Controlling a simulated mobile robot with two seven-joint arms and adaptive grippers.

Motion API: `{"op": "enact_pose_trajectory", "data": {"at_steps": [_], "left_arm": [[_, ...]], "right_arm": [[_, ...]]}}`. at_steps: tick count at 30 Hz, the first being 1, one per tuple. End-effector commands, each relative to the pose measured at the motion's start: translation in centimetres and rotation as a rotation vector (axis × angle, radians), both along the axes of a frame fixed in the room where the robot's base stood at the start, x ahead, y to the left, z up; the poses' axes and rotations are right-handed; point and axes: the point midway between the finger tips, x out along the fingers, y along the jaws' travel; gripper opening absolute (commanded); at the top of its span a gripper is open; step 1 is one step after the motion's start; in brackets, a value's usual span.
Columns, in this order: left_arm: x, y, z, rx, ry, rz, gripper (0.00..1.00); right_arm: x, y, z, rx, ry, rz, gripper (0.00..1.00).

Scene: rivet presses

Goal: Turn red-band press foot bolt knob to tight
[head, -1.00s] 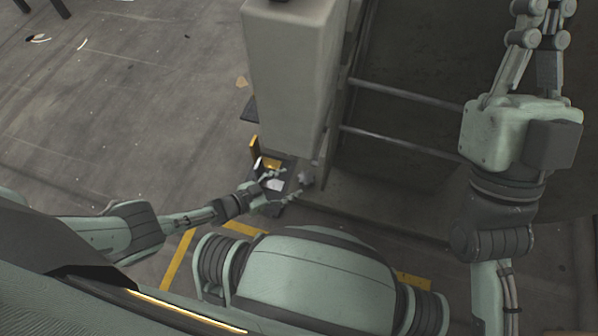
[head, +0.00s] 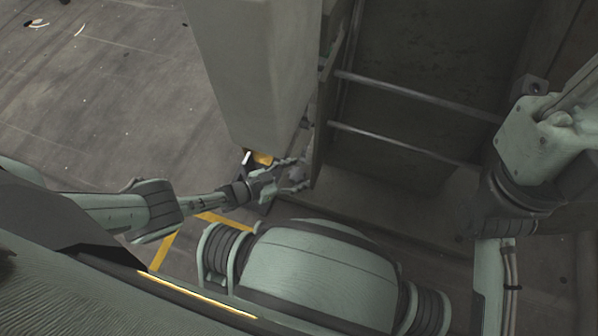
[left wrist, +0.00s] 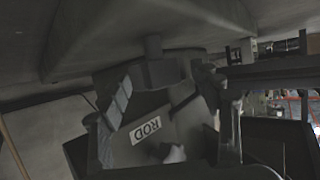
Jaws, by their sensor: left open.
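My left gripper (head: 292,176) is open at the foot of a pale press column (head: 255,75), beside the column's lower right corner. In the left wrist view its two fingers (left wrist: 170,110) stand apart on either side of a dark blocky knob (left wrist: 165,72) on a short stem under a grey housing. The knob lies between the fingers, nearer their far end; I cannot tell whether either touches it. No red band shows. My right gripper is outside the frames.
Two horizontal metal rails (head: 415,97) cross the dark recess right of the column. A yellow floor line (head: 172,245) runs near my base. A yellow part (head: 262,158) sits low beside the column. Open concrete floor (head: 100,100) lies to the left.

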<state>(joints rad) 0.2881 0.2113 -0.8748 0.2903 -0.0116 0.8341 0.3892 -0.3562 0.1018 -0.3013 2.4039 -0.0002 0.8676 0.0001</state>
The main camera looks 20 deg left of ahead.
Motion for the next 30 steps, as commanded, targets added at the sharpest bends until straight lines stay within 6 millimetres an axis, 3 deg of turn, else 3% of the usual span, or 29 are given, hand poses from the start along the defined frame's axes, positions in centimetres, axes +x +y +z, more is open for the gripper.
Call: {"op": "enact_pose_trajectory", "data": {"at_steps": [3, 15, 19, 30], "left_arm": [[0.0, -0.01, 0.02, 0.0, 0.0, 0.0, 0.64], [-0.03, 0.0, 0.01, 0.0, 0.0, 0.0, 0.14], [0.2, 0.17, -0.29, 0.002, -0.006, -0.042, 0.13], [0.0, 0.05, -0.03, 0.003, 0.0, -0.141, 0.13]], "right_arm": [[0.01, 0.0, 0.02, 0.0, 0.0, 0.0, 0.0], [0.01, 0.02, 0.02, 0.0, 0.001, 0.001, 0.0], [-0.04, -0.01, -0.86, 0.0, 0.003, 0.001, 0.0], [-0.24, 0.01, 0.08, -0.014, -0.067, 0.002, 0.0]]}}
